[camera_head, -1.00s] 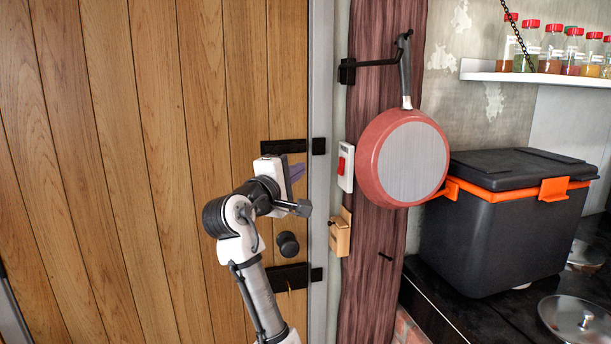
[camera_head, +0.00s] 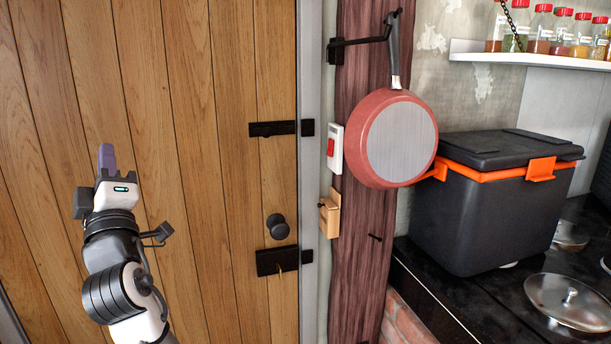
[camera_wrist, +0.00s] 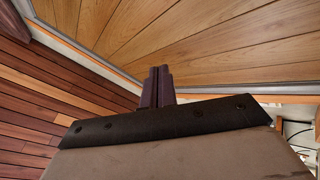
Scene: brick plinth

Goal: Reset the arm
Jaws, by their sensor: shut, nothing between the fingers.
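My gripper (camera_head: 106,160) is raised at the left in the head view, in front of the wooden door (camera_head: 190,90). Its purple fingers are together and hold nothing. In the wrist view the closed fingers (camera_wrist: 158,88) point toward the door planks (camera_wrist: 190,40). I cannot tell how far the fingertips are from the door.
The door has a black upper bolt (camera_head: 275,129), a round knob (camera_head: 277,227) and a lower latch (camera_head: 277,261). A red pan (camera_head: 400,140) hangs on the post beside a red switch (camera_head: 333,149). A dark cooler box (camera_head: 490,215) stands on the counter at right.

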